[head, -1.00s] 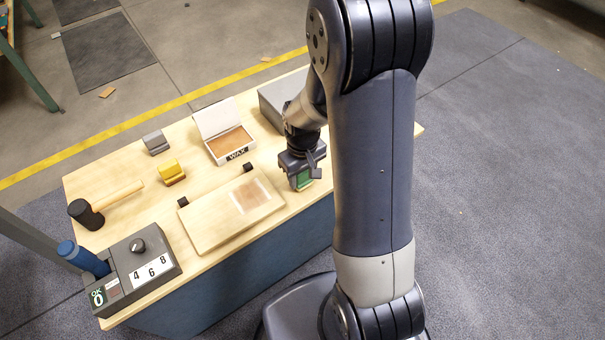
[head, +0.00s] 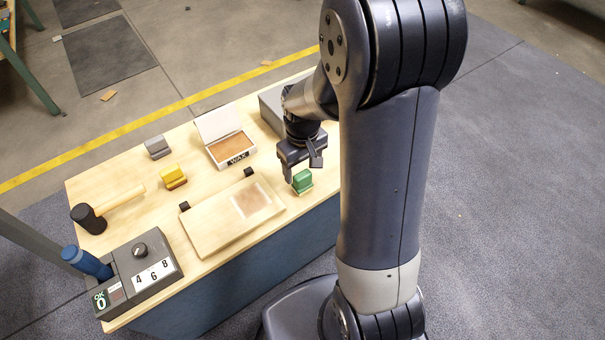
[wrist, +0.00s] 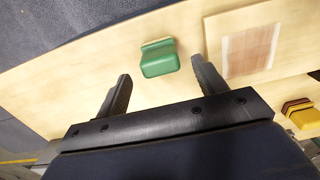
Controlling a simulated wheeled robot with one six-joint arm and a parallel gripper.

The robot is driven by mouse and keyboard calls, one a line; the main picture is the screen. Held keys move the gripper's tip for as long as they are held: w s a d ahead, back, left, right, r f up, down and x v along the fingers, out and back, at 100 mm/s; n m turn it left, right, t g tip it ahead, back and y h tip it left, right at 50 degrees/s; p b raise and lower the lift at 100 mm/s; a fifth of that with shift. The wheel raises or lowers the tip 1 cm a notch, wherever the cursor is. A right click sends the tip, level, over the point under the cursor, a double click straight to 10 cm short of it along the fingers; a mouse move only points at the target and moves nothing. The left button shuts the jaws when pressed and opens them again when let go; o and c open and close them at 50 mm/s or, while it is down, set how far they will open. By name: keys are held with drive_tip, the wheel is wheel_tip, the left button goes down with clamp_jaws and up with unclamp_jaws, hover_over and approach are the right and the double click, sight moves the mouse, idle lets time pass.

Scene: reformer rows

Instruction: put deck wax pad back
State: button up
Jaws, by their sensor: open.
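A green pad (head: 302,181) with a pale base sits on the bench top near its front edge, right of the wooden deck board. My gripper (head: 302,172) is open and empty, raised above and behind the green pad. In the wrist view the green pad (wrist: 160,58) lies beyond and between the two spread fingertips (wrist: 160,75), apart from them. A yellow pad (head: 173,176) and a grey pad (head: 157,147) sit on the bench to the left. Which pad is the deck wax pad cannot be read from the pictures.
An open box marked WAX (head: 231,147) stands behind the deck board (head: 215,222), which has a pale rectangular patch. A grey box (head: 272,112) is at the back right.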

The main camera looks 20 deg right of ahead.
sight(302, 175)
wheel_tip(302, 175, up, 7)
drive_tip(key=shift+f+p, duration=0.2)
drive_tip(key=shift+p, duration=0.3)
drive_tip(key=shift+c, duration=0.2)
idle(0.8)
